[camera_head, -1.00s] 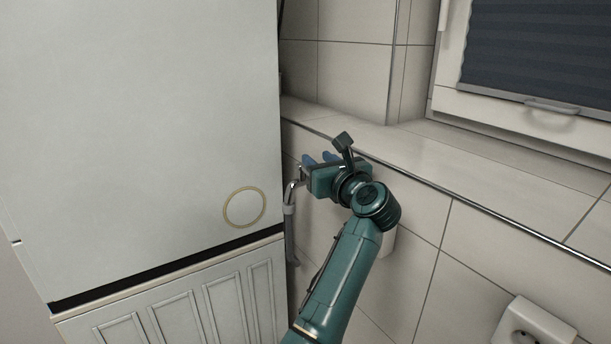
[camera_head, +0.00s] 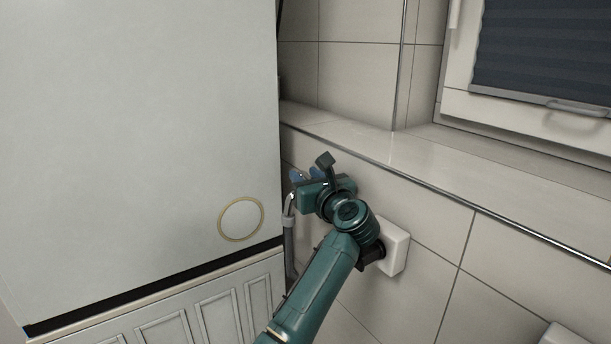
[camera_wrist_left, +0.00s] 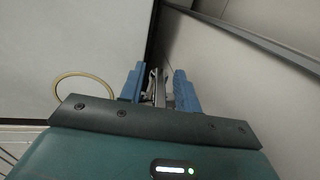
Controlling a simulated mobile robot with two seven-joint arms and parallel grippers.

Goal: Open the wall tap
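The wall tap shows as a silver bent pipe (camera_head: 290,203) beside the white machine, in the narrow gap along the tiled wall. Its upper part is mostly hidden by my left gripper in the head view. My left gripper (camera_head: 307,175) is at the tap, with its blue fingers pointing away from the camera. In the left wrist view, the gripper (camera_wrist_left: 159,88) has its fingers apart, with metal parts of the tap (camera_wrist_left: 155,84) between and beyond them. I cannot tell whether either finger touches the tap. My right gripper is not in view.
A large white machine (camera_head: 130,110) stands close on the left. A tiled ledge (camera_head: 400,155) with a metal edge runs above my arm. A white wall box (camera_head: 396,246) sits just behind my wrist. A window (camera_head: 545,60) is at the upper right.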

